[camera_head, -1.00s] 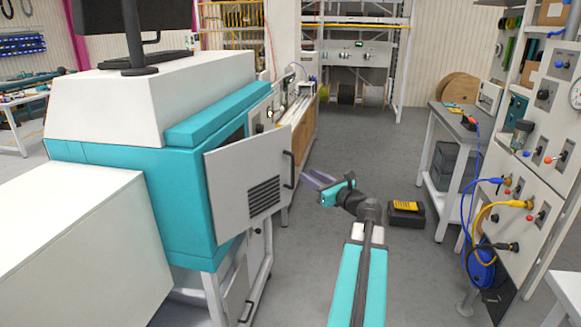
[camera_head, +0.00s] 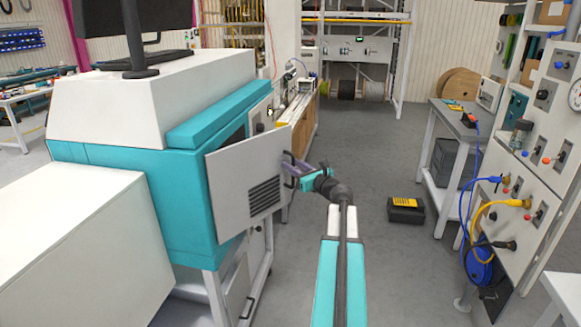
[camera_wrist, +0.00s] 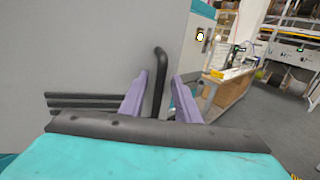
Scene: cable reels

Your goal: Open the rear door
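The rear door (camera_head: 230,180) is a light grey panel with dark vent slots on the side of the teal and white machine (camera_head: 110,165). It stands ajar, swung out from the housing. Its black bar handle (camera_head: 288,170) is at the door's right edge. In the wrist view the handle (camera_wrist: 159,85) rises between the two purple fingers of my gripper (camera_wrist: 162,97). The fingers are apart, one on each side of the handle, with a visible gap. In the head view my gripper (camera_head: 293,172) is at the handle, partly hidden by the wrist.
A black and yellow case (camera_head: 406,210) lies on the floor to the right of my arm. A grey workbench (camera_head: 455,125) and a panel with cables (camera_head: 520,200) stand at the right.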

